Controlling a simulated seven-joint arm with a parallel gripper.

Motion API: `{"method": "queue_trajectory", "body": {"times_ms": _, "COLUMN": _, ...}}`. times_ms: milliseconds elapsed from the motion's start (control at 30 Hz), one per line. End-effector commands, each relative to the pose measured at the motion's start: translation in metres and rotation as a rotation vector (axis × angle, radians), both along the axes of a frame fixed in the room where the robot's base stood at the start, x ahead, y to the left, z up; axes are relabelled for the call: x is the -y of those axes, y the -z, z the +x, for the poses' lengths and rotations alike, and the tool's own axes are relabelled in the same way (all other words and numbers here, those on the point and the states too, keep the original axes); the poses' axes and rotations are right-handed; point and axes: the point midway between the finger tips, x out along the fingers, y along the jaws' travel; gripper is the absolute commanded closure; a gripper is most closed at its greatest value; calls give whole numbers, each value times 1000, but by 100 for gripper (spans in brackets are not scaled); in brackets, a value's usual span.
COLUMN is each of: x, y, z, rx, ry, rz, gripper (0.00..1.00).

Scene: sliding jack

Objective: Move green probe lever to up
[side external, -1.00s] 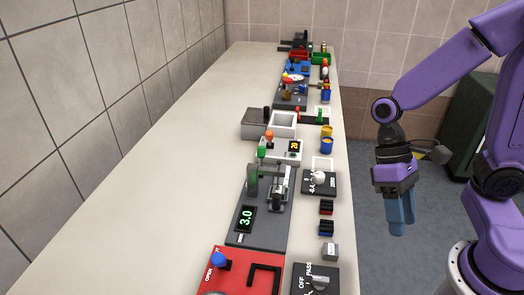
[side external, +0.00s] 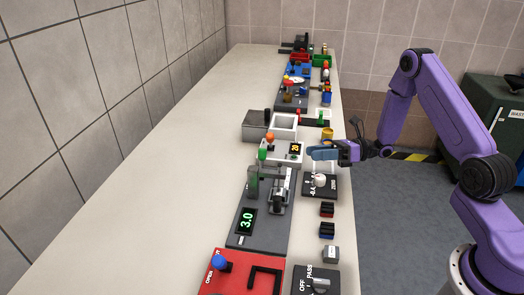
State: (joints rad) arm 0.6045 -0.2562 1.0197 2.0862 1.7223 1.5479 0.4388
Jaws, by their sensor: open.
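A green knob (side external: 263,143) stands near the top of a dark grey device (side external: 262,228) whose display reads 3.0. A dull green upright block (side external: 252,181) stands on the same device, beside a grey metal bracket. A smaller green piece (side external: 326,132) shows farther back near the table's right edge. I cannot tell for certain which green part is the probe lever. My gripper (side external: 314,152) is open, with blue fingers pointing left over the right part of the table. It is to the right of the green knob and apart from it, and holds nothing visible.
An orange knob (side external: 270,135) and a lit yellow display (side external: 295,149) are close to my fingers. A white knob (side external: 319,180) sits on a black panel just in front. A red panel (side external: 240,272) is nearest. The left half of the table (side external: 150,215) is clear.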

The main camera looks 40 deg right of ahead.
Motion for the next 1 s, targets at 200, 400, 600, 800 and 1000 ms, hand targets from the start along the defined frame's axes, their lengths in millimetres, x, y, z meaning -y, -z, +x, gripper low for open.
{"method": "queue_trajectory", "body": {"times_ms": 200, "x": 21, "y": 10, "z": 13, "rx": -31, "ry": 113, "rz": 41, "gripper": 49}}
{"method": "queue_trajectory", "body": {"times_ms": 400, "x": 2, "y": 10, "z": 26, "rx": -30, "ry": 111, "rz": 40, "gripper": 49}}
{"method": "queue_trajectory", "body": {"times_ms": 600, "x": -29, "y": 9, "z": 47, "rx": -28, "ry": 108, "rz": 40, "gripper": 49}}
{"method": "queue_trajectory", "body": {"times_ms": 800, "x": -60, "y": 10, "z": 69, "rx": -28, "ry": 107, "rz": 39, "gripper": 49}}
{"method": "queue_trajectory", "body": {"times_ms": 1000, "x": -89, "y": 10, "z": 90, "rx": -28, "ry": 108, "rz": 39, "gripper": 49}}
